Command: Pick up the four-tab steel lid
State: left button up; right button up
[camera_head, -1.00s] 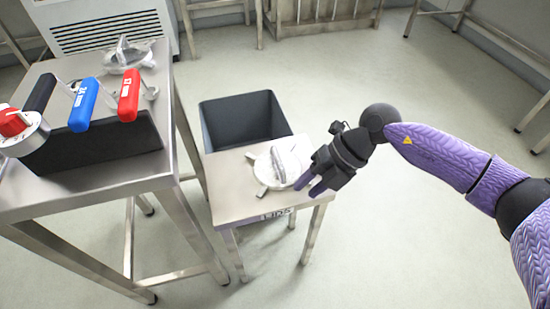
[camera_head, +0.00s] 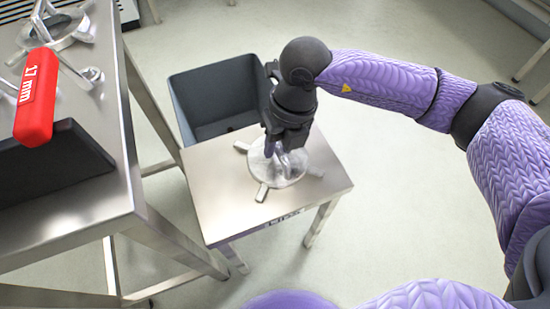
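The steel lid (camera_head: 289,178) lies flat on the small steel side table (camera_head: 222,205), with several tabs sticking out around its rim. My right gripper (camera_head: 284,160) points down from above onto the lid's middle, at its raised handle. The fingers overlap the handle in this view, and the gripper's body hides part of the lid's far side. I cannot tell whether the fingers are closed on the handle. My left gripper is out of view.
A dark grey open bin (camera_head: 215,95) stands behind the side table. A taller steel bench (camera_head: 95,200) at left carries a red-handled 17 mm tool (camera_head: 37,97), a dark block (camera_head: 55,165) and another metal lid-like part (camera_head: 62,28). Open floor lies to the right.

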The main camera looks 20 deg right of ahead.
jog(key=shift+a+f, duration=0.1)
jog(key=shift+f, duration=0.6)
jog(key=shift+r, duration=0.2)
grip_shut()
jog(key=shift+r, duration=0.1)
dwell(0.5)
